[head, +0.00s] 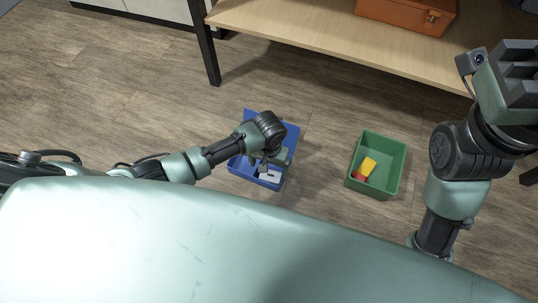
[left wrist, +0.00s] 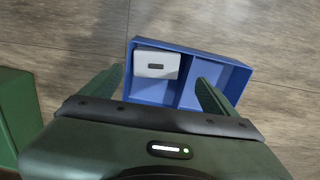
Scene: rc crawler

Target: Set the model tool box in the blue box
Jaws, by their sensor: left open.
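The blue box (head: 291,135) stands on the floor below my left arm. In the left wrist view the blue box (left wrist: 212,60) shows a divider and two compartments. A small white box with a dark mark on top, which looks like the model tool box (left wrist: 157,65), lies in its left compartment there. The white box also shows in the head view (head: 270,176). My left gripper (head: 268,163) is open above the blue box, its fingers apart and nothing held between them. My right gripper (head: 515,75) is raised at the right; its fingers cannot be made out clearly.
A green box (head: 394,164) on the floor to the right holds a yellow block (head: 368,166) and a red piece (head: 359,177). A wooden table (head: 300,27) with an orange case (head: 405,14) stands at the back. Floor between the boxes is clear.

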